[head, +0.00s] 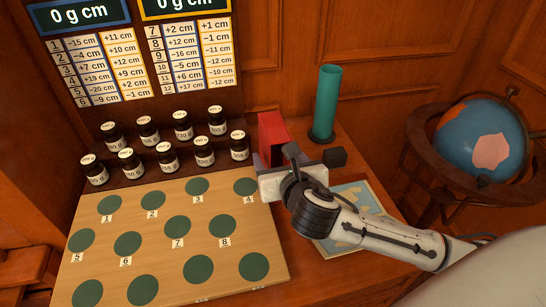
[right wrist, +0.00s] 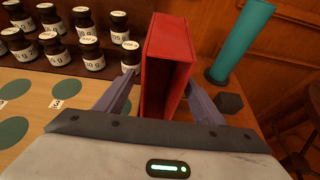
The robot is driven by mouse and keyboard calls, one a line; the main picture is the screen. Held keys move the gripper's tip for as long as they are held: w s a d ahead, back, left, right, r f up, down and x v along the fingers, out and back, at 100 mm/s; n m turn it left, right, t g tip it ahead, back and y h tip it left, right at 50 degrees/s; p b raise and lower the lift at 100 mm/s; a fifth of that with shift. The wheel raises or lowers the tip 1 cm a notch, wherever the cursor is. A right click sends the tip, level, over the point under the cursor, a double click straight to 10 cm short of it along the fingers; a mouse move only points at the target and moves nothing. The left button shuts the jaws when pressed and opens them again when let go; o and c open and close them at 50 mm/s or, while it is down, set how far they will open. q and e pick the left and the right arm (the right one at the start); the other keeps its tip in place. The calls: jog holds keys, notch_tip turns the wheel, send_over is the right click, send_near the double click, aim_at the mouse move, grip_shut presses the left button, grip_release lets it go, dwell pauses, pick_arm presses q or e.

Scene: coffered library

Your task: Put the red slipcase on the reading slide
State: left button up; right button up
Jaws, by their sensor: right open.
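The red slipcase (head: 271,133) stands upright at the back of the desk, right of the weights; its open side faces my camera in the right wrist view (right wrist: 167,62). My right gripper (head: 275,161) is at its near side. In the right wrist view the two fingers (right wrist: 160,88) are apart, one on each side of the slipcase, with a gap visible on the right. The gripper hides the slipcase's lower part in the head view. I cannot tell which thing is the reading slide. My left gripper is not in view.
A teal cylinder (head: 325,104) and a small dark block (head: 334,157) stand right of the slipcase. Several labelled black weights (head: 168,156) stand left. A board (head: 180,212) with green discs lies in front. A map (head: 365,200) lies under my arm; a globe (head: 483,140) stands right.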

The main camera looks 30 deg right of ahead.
aim_at(274, 152)
jog(key=x, duration=0.5)
jog(key=shift+s, duration=0.1)
jog(key=c, duration=1.4)
